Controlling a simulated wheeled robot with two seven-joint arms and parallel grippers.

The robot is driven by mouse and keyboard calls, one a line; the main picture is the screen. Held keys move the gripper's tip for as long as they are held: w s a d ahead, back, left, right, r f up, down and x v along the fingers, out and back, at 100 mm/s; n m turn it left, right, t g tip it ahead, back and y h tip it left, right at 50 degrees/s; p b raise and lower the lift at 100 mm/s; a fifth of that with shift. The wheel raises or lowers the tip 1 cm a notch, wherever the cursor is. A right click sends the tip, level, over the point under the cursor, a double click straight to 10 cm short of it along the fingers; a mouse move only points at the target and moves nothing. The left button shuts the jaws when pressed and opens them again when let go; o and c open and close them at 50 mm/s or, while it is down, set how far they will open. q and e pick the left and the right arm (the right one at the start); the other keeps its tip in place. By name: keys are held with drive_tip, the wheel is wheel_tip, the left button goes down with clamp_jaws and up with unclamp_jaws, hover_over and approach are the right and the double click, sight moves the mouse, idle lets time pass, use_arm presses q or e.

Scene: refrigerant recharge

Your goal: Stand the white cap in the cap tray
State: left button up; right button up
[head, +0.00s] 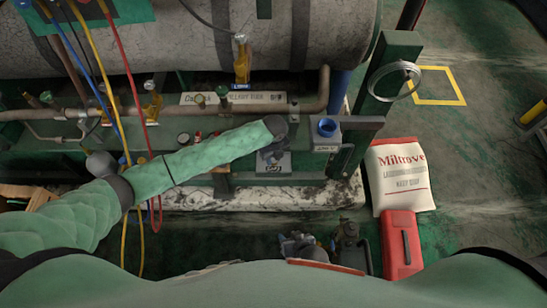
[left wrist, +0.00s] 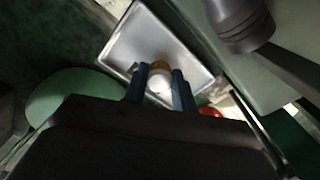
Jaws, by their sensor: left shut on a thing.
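My left gripper (head: 272,154) is over the small metal cap tray (head: 284,166) in the head view, its fingers mostly hidden under the wrist. In the left wrist view its two blue fingers (left wrist: 160,88) are shut on the white cap (left wrist: 159,84). A brownish part shows just beyond the cap. The silvery tray (left wrist: 123,52) lies behind the fingertips; I cannot tell whether the cap touches its floor. The cap is not visible in the head view. My right gripper (head: 322,246) is low at the bottom middle, dark and partly cut off by my body; its jaws are unclear.
Yellow, blue and red hoses hang at the left. A pipe with valves runs behind, below the large tank (head: 180,40). A white sack (head: 402,172) and red case (head: 401,245) lie on the floor at right.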

use_arm(q)
drive_tip(key=shift+f, duration=0.15)
drive_tip(key=o, duration=0.7)
drive_tip(key=shift+o, duration=1.2)
